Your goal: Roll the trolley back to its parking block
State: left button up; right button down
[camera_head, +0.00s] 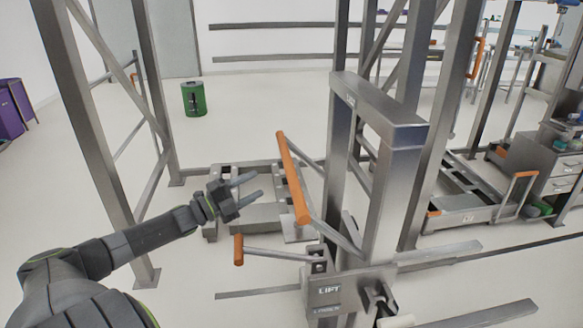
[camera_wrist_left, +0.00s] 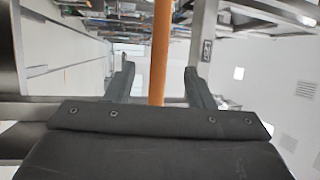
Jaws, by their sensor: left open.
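A steel lifting frame (camera_head: 392,130) on a base labelled LIFT stands right of centre in the head view. A long orange handle (camera_head: 293,175) slants up from it, and a shorter orange-tipped lever (camera_head: 238,250) sticks out left. My left gripper (camera_head: 258,186) is open and empty, just left of the long handle. In the left wrist view, an orange bar (camera_wrist_left: 162,45) runs between the open fingers (camera_wrist_left: 159,72), apparently beyond their tips. A low wheeled trolley (camera_head: 460,200) with an orange-topped handle stands at right. I cannot clearly identify the parking block. My right gripper is out of view.
A low steel framework (camera_head: 215,232) lies on the floor behind my left gripper. Steel posts (camera_head: 85,130) stand at left. A green bin (camera_head: 194,98) stands farther back, and a drawer cabinet (camera_head: 560,172) is at right. The floor at back left is open.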

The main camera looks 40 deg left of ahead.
aim_at(289, 166)
pick_arm(q)
jog(key=x, duration=1.2)
jog(key=shift+w+r, duration=0.2)
jog(key=shift+w, duration=0.05)
jog(key=shift+w+d+p, duration=0.2)
jog(key=shift+w+p, duration=0.1)
jog(key=shift+w, duration=0.4)
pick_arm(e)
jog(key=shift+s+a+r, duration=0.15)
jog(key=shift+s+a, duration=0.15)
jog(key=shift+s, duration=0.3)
pick_arm(q)
grip_shut()
